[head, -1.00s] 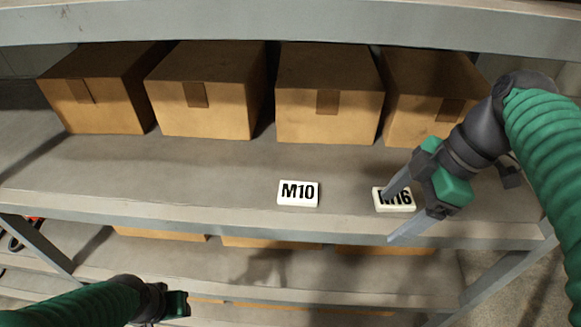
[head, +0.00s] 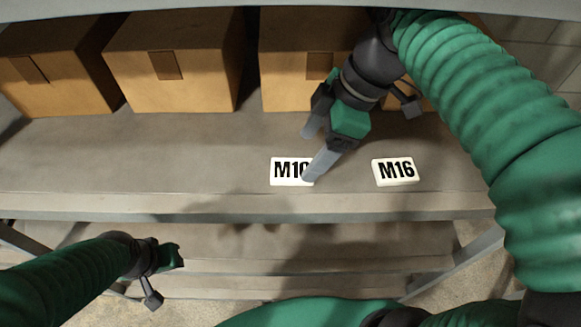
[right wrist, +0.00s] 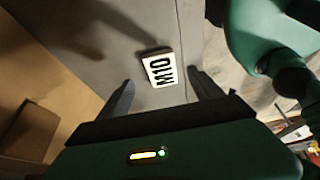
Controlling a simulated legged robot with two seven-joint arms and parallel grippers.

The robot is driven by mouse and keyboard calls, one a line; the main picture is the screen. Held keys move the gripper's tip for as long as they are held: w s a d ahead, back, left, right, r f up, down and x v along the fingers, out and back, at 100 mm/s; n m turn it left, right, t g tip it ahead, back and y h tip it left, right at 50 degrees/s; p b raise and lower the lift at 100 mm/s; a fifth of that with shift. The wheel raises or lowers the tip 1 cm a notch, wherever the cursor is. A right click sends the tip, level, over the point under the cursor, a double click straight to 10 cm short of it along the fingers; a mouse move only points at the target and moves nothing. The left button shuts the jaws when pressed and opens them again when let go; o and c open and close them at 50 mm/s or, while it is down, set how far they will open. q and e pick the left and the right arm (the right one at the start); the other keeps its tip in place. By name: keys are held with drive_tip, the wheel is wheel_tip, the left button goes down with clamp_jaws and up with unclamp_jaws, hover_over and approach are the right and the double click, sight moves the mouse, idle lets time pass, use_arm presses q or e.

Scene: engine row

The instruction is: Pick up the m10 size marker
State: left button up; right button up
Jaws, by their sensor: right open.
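The M10 size marker (head: 287,172) is a small white block with black lettering. It lies on the grey shelf near its front edge. One finger of my right gripper (head: 308,157) covers the end of its label in the head view. In the right wrist view the M10 marker (right wrist: 160,68) lies ahead of the two open fingers, roughly between their lines, with nothing between the fingertips. My right gripper is open and empty. My left gripper (head: 172,257) is low at the left, in front of the shelf; its fingers are too unclear to judge.
The M16 marker (head: 395,171) lies to the right of the M10 marker on the same shelf (head: 180,160). Several cardboard boxes (head: 185,65) stand in a row behind. A lower shelf (head: 330,240) shows below the front edge. The shelf left of the M10 marker is clear.

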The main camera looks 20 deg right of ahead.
sight(293, 168)
drive_tip(key=shift+a+f, duration=0.1)
drive_tip(key=shift+a, duration=0.25)
drive_tip(key=b+x, duration=0.1)
drive_tip(key=x, duration=0.3)
drive_tip(key=shift+w+a+f, duration=0.1)
drive_tip(key=shift+f, duration=0.25)
drive_tip(key=c, duration=1.4)
drive_tip(key=shift+c, duration=0.2)
drive_tip(key=shift+r, duration=0.15)
